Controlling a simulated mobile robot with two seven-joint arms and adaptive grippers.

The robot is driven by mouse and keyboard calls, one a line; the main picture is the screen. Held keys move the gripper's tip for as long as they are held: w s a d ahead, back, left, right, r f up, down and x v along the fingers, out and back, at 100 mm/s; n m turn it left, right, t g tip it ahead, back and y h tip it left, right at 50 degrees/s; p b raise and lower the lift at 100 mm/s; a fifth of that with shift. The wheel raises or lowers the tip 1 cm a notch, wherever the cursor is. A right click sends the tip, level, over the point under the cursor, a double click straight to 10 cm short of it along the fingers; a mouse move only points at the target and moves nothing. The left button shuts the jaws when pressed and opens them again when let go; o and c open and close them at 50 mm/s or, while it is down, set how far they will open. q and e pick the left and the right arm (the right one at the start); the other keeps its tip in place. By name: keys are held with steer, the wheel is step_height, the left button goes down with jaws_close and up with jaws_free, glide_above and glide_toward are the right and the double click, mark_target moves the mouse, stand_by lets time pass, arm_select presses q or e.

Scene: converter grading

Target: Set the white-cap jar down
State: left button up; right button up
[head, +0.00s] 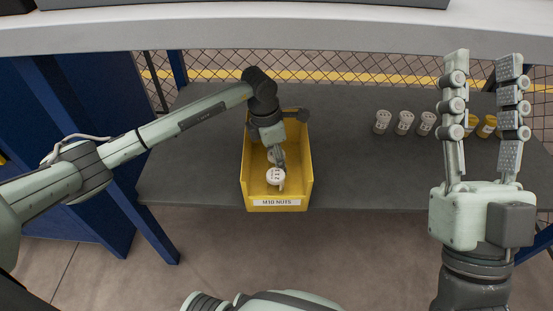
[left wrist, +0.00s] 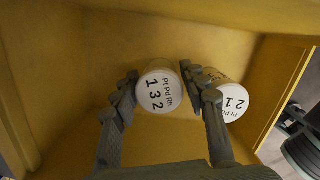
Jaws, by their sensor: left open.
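Two white-cap jars lie in the yellow bin (head: 246,182), which is labelled "M10 NUTS". In the left wrist view one white-cap jar (left wrist: 158,90), marked 132, sits between my left fingers; it shows partly in the head view (head: 271,156). The other white-cap jar (left wrist: 236,102), its number starting 21, is just outside the right finger; the head view shows it nearer the bin's front (head: 275,177). My left gripper (left wrist: 160,76) is open, reaching down into the bin around the 132 jar. My right gripper (head: 484,62) is open, empty and raised at the right.
The bin stands on a dark grey table (head: 345,180). Three white-cap jars (head: 403,122) stand in a row at the right back. Yellow-capped jars (head: 487,126) stand further right, partly behind my right fingers. The table between the bin and the row is clear.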

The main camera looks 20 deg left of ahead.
arm_select(q)
steer(key=r, duration=0.5)
steer(key=r+p, duration=0.1)
steer(key=r, duration=0.1)
steer(key=shift+s+a+r, duration=0.2)
steer(key=shift+s+a, duration=0.1)
steer(key=shift+a, duration=0.1)
arm_select(e)
steer(key=shift+w+a+f+g, duration=0.3)
steer(key=shift+w+f+g, duration=0.1)
steer(key=shift+f+g, duration=0.15)
steer(key=shift+w+a+f+g, duration=0.25)
steer(key=shift+w+f+g, duration=0.1)
steer(key=shift+f+g, duration=0.2)
